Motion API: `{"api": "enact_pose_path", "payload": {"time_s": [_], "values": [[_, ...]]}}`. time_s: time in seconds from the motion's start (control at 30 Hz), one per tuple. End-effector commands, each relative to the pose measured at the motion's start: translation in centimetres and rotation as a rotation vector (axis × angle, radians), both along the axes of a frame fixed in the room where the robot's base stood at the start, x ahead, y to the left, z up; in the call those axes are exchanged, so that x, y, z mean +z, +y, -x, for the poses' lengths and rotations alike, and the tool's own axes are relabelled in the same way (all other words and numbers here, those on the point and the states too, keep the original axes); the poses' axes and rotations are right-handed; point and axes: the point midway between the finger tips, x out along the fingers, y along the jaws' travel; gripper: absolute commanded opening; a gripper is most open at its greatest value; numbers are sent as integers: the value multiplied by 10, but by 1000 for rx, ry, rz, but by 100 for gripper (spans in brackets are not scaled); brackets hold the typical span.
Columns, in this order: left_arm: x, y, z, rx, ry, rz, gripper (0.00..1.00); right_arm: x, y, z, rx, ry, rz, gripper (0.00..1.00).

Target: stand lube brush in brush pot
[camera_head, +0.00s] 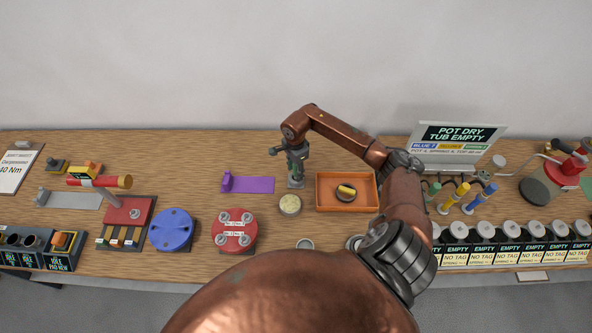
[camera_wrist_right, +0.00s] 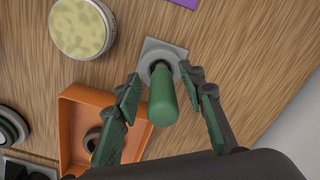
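The lube brush shows as a green handle (camera_wrist_right: 162,98) in the right wrist view. It rises toward the camera from a small grey pot with a square base (camera_wrist_right: 150,47), and its lower end seems to be inside the pot. The pot's base also shows in the head view (camera_head: 296,184), below my right gripper (camera_head: 293,165). In the wrist view the right gripper's fingers (camera_wrist_right: 162,88) are open, one on each side of the handle, with narrow gaps visible. The bristles are hidden. My left gripper is not in view.
A round tub of pale grease (camera_head: 290,204) stands just in front of the pot. An orange tray (camera_head: 326,207) with a dark ring-like part is to the right. A purple strip (camera_head: 252,185) lies to the left. A sign (camera_head: 458,142) reads "POT DRY, TUB EMPTY".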

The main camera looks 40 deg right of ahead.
Motion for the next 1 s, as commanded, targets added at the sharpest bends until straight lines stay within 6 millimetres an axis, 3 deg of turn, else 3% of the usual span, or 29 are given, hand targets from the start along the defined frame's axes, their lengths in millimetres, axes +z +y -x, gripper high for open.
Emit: {"api": "enact_pose_path", "payload": {"time_s": [0.37, 0.8, 1.0], "values": [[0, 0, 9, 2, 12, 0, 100, 10, -1, -1, 0, -3, 1, 37], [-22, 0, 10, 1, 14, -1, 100, 95, -1, 0, 0, -3, 2, 37], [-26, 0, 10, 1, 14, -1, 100, 118, 0, 0, 0, -1, 0, 37]]}}
